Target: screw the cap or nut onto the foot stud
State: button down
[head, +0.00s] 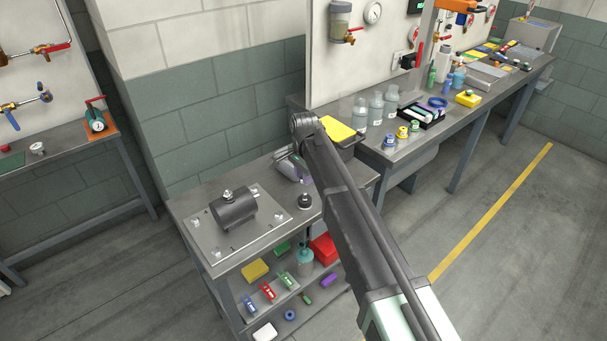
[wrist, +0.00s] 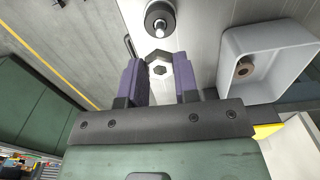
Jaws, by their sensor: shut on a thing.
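The foot is a round black pad with a bright metal stud standing up from its middle. It shows at the top of the wrist view (wrist: 160,19) and on the bench in the head view (head: 304,201). My gripper (wrist: 161,64) has two purple fingers, shut on a light grey hex nut (wrist: 153,57). The nut is held between the fingertips, apart from the stud and a short way below it in the wrist view. In the head view my gripper (head: 303,178) is partly hidden by my arm, and the nut cannot be made out there.
A grey tray (wrist: 292,42) with a small brown round part (wrist: 245,67) lies right of my gripper in the wrist view. A dark cylindrical pump body (head: 233,208) sits on a plate (head: 264,239) left of the foot. A lower shelf holds several coloured parts.

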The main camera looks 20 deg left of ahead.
aim_at(305, 194)
jog(key=shift+f+b, duration=2.3)
jog(key=shift+f+b, duration=1.2)
jog(key=m, duration=2)
jog(key=shift+m, duration=0.4)
jog(key=c, duration=0.8)
grip_release()
